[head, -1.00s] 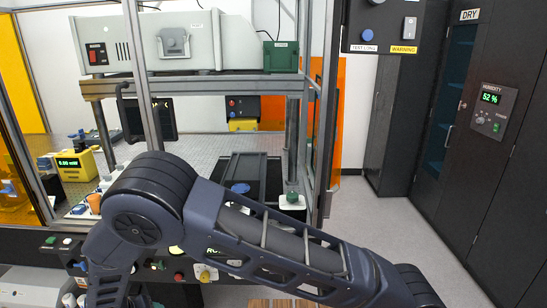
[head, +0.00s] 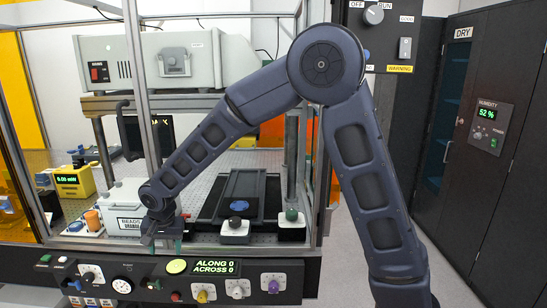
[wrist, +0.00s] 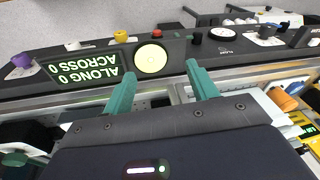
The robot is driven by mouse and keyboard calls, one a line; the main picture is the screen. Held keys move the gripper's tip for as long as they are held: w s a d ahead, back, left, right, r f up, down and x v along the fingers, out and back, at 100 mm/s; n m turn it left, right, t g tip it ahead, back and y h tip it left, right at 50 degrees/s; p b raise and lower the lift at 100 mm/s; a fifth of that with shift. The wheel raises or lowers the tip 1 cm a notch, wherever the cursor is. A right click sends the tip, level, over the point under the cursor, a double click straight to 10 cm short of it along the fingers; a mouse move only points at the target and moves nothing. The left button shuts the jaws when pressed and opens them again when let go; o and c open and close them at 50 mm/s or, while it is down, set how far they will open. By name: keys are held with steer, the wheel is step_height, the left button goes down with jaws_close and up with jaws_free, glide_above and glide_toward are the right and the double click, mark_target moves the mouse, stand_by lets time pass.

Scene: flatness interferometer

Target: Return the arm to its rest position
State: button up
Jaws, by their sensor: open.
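My gripper (head: 166,244) is at the front edge of the bench, above the control panel (head: 115,267) and in front of the white box marked BEADS (head: 125,222). My arm rises from the lower right to a high elbow, then slopes down left to the gripper. In the wrist view the two green fingers of my gripper (wrist: 161,76) are spread apart with nothing between them. They point toward the panel, which appears upside down with its display (wrist: 90,71) and round yellow-green lamp (wrist: 151,58).
A metal post frame (head: 141,100) stands around the bench. A dark rail plate with a blue round piece (head: 239,206) and a white block with a green knob (head: 291,218) lie right of my gripper. Dark cabinets (head: 480,140) stand at right, with open floor before them.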

steer(key=d+r+t, duration=0.1)
steer(key=d+r, duration=0.4)
steer(key=d, duration=0.5)
steer(key=d+r+t, duration=0.1)
steer(key=d+r, duration=0.5)
steer(key=d, duration=0.4)
steer(key=d+r+t, duration=0.1)
steer(key=d+r, duration=0.4)
steer(key=d, duration=0.5)
steer(key=s+d+r+m+h, duration=0.1)
steer(key=d+m, duration=0.1)
steer(key=d, duration=2.8)
steer(key=shift+r+h, duration=0.35)
steer(key=shift+h, duration=0.05)
